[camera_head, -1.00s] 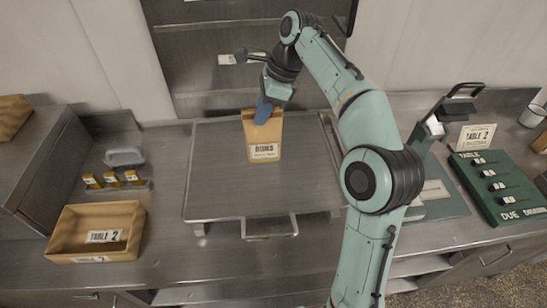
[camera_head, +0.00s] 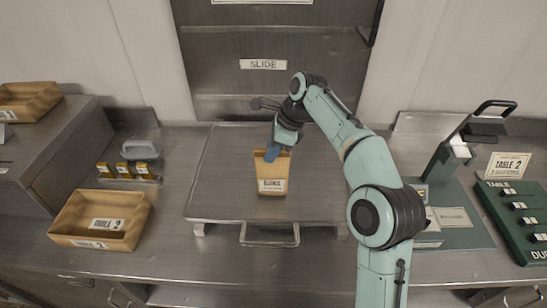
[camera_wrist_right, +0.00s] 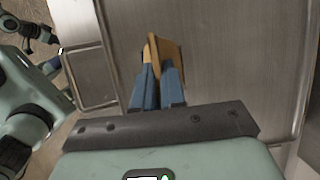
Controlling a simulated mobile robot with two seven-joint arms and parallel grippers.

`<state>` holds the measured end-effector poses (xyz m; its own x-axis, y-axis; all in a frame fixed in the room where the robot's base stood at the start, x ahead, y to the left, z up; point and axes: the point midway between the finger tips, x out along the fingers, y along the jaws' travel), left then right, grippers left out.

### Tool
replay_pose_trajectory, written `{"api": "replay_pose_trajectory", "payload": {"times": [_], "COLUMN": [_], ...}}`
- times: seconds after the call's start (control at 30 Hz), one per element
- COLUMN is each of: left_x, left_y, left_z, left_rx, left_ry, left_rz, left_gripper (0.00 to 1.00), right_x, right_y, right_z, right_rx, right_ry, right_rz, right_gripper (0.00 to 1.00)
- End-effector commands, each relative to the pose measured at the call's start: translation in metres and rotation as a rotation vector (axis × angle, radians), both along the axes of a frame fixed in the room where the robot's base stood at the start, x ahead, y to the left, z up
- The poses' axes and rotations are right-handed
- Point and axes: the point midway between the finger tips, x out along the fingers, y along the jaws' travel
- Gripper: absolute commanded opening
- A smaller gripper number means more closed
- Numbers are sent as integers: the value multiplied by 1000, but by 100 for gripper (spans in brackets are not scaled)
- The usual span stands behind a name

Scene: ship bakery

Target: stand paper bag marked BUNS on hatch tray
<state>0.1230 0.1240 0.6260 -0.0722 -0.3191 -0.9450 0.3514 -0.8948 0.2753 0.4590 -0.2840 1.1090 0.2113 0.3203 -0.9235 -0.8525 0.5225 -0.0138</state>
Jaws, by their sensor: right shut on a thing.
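The brown paper bag marked BUNS (camera_head: 272,176) is upright over the middle of the metal hatch tray (camera_head: 222,190). My right gripper (camera_head: 272,152) has its blue fingers shut on the bag's top edge; the wrist view also shows the fingers (camera_wrist_right: 158,85) closed on the bag (camera_wrist_right: 168,52). The bag's base looks at or just above the tray surface; I cannot tell whether it touches. My left gripper is not in view in the head view.
The hatch door marked SLIDE (camera_head: 263,65) stands behind the tray. A green board (camera_head: 520,212) and a stand (camera_head: 455,160) are at right. The tray's front handle (camera_head: 270,243) sticks out.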

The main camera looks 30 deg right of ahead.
Motion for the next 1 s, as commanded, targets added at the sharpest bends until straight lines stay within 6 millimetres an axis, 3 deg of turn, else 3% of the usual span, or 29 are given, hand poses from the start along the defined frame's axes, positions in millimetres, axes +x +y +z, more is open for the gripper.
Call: {"api": "replay_pose_trajectory", "payload": {"times": [0.03, 0.37, 0.47, 0.5, 0.8, 1.0], "left_x": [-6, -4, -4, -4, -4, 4], "left_y": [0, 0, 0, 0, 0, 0], "left_z": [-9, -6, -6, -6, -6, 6], "left_rx": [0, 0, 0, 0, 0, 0], "left_ry": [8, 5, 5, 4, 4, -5], "left_rz": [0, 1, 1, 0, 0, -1], "left_gripper": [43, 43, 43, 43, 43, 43], "right_x": [-1, 0, 0, 0, 0, -5], "right_y": [2, 2, 2, 2, 2, -6], "right_z": [-9, -6, -6, -7, -4, 22], "right_rx": [0, 0, 0, 0, -1, 0], "right_ry": [0, -2, -2, -2, -3, -6], "right_rz": [0, -1, -1, -1, -1, -2], "right_gripper": [0, 0, 33, 36, 36, 36]}}
